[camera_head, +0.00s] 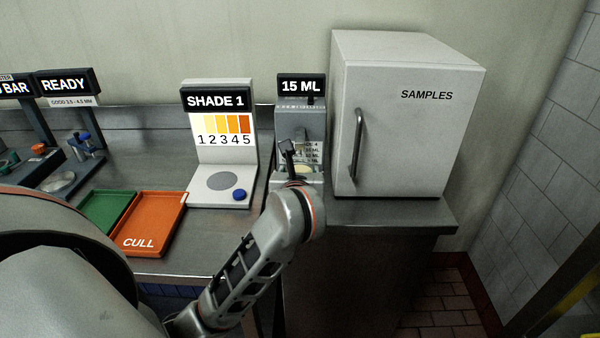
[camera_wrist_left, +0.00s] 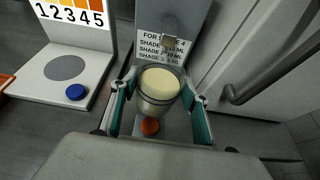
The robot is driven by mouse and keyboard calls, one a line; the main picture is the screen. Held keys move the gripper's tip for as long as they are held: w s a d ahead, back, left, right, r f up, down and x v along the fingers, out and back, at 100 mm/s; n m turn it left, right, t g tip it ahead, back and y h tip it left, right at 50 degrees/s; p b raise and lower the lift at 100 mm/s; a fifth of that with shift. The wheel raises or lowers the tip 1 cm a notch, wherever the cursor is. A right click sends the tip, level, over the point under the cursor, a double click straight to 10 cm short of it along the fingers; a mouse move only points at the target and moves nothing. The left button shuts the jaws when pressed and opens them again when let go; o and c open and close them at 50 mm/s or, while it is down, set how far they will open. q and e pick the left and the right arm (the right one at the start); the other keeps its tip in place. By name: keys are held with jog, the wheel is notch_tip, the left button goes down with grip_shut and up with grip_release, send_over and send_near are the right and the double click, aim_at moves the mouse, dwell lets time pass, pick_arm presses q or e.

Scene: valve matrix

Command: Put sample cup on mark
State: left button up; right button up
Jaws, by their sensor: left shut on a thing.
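The sample cup (camera_wrist_left: 160,83) is a clear cup filled with pale cream-yellow contents. My left gripper (camera_wrist_left: 158,98) is shut on it, one green-lined finger on each side. The cup is in front of the grey 15 ML dispenser (camera_wrist_left: 180,18), below its spout. In the head view the cup is mostly hidden by my arm. A grey round mark (camera_head: 223,181) lies bare on the base of the white SHADE 1 stand (camera_head: 208,200), left of the dispenser. The mark also shows in the left wrist view (camera_wrist_left: 64,68). My right gripper is not in view.
A blue button (camera_wrist_left: 76,92) sits beside the mark. An orange round button (camera_wrist_left: 150,127) is under the cup. The white SAMPLES cabinet (camera_head: 400,120) with its handle stands close on the right. An orange CULL tray (camera_head: 152,222) and green tray (camera_head: 108,210) lie left.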

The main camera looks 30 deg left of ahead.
aim_at(299, 160)
pick_arm(q)
jog(key=w+a, duration=0.2)
jog(key=w, duration=0.1)
jog(key=w+a, duration=0.1)
jog(key=shift+w, duration=0.3)
jog(key=shift+f+b, duration=0.35)
jog(key=shift+f, duration=1.35)
jog(key=shift+d, duration=0.1)
jog(key=shift+f, duration=0.1)
jog(key=shift+f, duration=0.15)
jog(key=o, duration=1.4)
